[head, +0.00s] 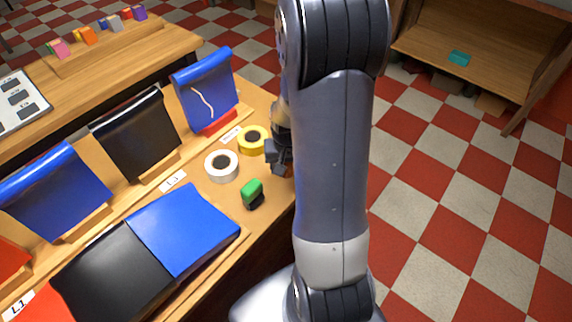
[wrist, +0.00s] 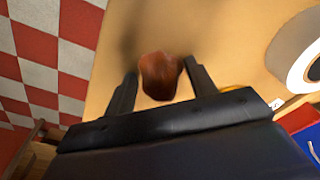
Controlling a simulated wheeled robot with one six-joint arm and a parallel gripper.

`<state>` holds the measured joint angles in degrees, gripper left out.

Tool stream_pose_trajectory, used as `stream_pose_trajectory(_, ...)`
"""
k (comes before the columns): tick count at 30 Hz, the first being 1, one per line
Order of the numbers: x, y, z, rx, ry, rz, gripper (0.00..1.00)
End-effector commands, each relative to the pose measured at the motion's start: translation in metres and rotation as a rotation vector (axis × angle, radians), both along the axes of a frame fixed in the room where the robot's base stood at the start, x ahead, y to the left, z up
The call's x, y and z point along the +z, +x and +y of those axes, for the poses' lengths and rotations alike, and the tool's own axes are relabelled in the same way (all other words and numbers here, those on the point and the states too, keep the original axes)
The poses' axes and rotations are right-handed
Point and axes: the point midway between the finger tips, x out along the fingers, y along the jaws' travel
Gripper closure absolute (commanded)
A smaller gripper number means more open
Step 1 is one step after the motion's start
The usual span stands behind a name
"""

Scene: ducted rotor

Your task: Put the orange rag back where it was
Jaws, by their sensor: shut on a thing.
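The orange rag (wrist: 160,77) shows in the wrist view as a small rust-orange lump between my fingertips. My gripper (wrist: 158,70) is shut on it, just over the wooden table top; I cannot tell whether the rag touches the wood. In the head view my gripper (head: 279,156) is at the table's right edge, right of the yellow tape roll (head: 253,140). My arm hides part of the gripper there, and the rag cannot be made out.
A white tape roll (head: 222,166) and a green-and-black object (head: 252,193) lie near the gripper. Blue and black covers (head: 137,135) lean in a row on the wooden table (head: 196,187). Folded blue and black pieces (head: 184,228) lie in front. Checkered floor (head: 450,185) is open at right.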

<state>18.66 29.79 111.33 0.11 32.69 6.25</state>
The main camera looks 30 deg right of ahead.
Motion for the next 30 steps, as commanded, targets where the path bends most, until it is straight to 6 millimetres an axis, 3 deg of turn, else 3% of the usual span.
stream_pose_trajectory(3,-0.005,0.000,0.000,0.000,0.000,0.000,0.71)
stream_pose_trajectory(4,-0.003,0.000,0.000,0.000,0.000,0.000,0.44)
stream_pose_trajectory(11,-0.003,0.000,0.000,0.000,0.000,0.000,0.25)
stream_pose_trajectory(22,0.004,0.000,0.000,0.000,0.000,-0.001,0.25)
stream_pose_trajectory(30,0.051,-0.003,0.001,0.000,-0.002,-0.007,0.25)
